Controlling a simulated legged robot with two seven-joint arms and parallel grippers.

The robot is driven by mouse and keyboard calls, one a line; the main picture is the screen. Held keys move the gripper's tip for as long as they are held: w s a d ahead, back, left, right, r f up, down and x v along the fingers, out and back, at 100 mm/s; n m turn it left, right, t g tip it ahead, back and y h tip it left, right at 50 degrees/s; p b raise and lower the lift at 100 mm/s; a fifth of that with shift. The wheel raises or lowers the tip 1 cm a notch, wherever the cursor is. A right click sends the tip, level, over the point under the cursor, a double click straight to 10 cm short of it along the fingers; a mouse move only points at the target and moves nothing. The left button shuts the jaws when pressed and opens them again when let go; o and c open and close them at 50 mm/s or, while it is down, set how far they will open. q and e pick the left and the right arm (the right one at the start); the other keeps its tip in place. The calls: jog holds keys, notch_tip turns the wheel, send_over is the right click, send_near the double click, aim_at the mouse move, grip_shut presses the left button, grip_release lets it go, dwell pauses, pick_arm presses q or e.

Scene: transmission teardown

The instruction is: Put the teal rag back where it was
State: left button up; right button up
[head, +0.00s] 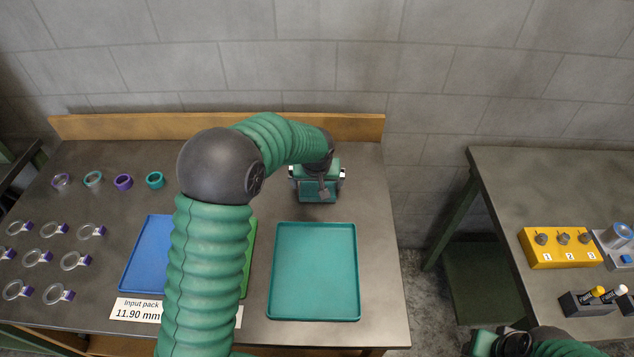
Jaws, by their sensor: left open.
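My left gripper (318,186) is near the back right of the left bench, pointing down behind the teal tray (315,317). Its two fingers stand apart. A small teal patch shows between and below them; I cannot tell whether it is the teal rag or part of the gripper. No other rag shows on the benches. My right gripper (500,344) is at the bottom edge, right of the left bench, partly cut off; its jaws are not clear.
A blue tray (147,254) and a green tray (249,258) are partly behind my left arm. Several rings (90,230) lie at left. A gap separates the benches.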

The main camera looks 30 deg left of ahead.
pick_arm(q)
jog(key=v, duration=1.1)
jog(key=shift+r+p, duration=0.3)
jog(key=shift+p, duration=0.1)
jog(key=shift+s+d, duration=0.1)
jog(key=shift+s, duration=0.05)
